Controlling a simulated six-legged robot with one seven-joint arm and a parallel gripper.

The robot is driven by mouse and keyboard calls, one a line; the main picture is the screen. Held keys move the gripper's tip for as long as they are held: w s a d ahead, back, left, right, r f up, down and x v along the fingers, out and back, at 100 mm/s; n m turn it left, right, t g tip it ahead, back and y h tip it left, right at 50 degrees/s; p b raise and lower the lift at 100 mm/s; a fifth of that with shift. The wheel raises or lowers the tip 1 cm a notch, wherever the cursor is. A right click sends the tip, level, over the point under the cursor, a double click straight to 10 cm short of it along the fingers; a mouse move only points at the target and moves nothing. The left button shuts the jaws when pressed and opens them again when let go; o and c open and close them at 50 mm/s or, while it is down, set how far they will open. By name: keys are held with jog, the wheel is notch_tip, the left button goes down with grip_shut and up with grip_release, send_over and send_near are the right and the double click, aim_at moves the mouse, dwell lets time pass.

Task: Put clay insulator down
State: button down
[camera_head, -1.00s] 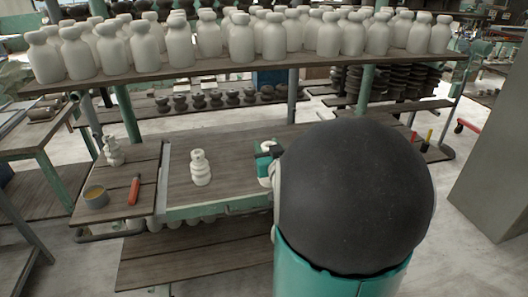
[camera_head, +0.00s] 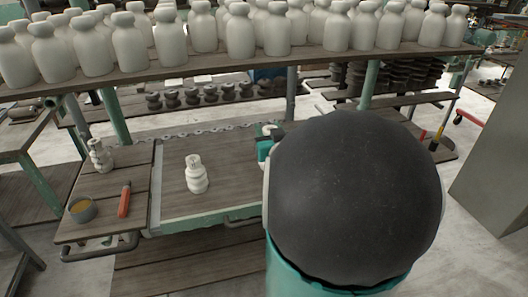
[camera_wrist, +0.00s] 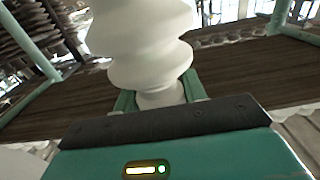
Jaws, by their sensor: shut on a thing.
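My gripper (camera_wrist: 160,98) is shut on a white ribbed clay insulator (camera_wrist: 143,50) in the wrist view. The insulator's lower neck is between the green fingers and its top runs out of the picture. In the head view my gripper (camera_head: 266,147) shows beside the right part of the wooden workbench (camera_head: 225,172), largely hidden by my own arm. I cannot tell whether the held insulator touches any surface. A second white insulator (camera_head: 196,176) stands upright on the bench. A third one (camera_head: 100,155) stands on the left side table (camera_head: 92,190).
A bowl (camera_head: 82,209) and a red-orange tool (camera_head: 124,199) are on the left side table. A shelf (camera_head: 230,64) crowded with white clay pieces crosses above the bench. Dark pieces sit on racks behind. The bench around the standing insulator is clear.

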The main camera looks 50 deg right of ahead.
jog(key=shift+w+d+f, duration=0.25)
jog(key=shift+w+d, duration=0.25)
jog(key=shift+w, duration=0.25)
jog(key=w+d+f, duration=0.2)
jog(key=d+f, duration=1)
jog(key=d, duration=0.1)
jog(key=shift+w+f, duration=0.3)
jog(key=shift+f, duration=0.15)
jog(key=c, duration=0.8)
grip_release()
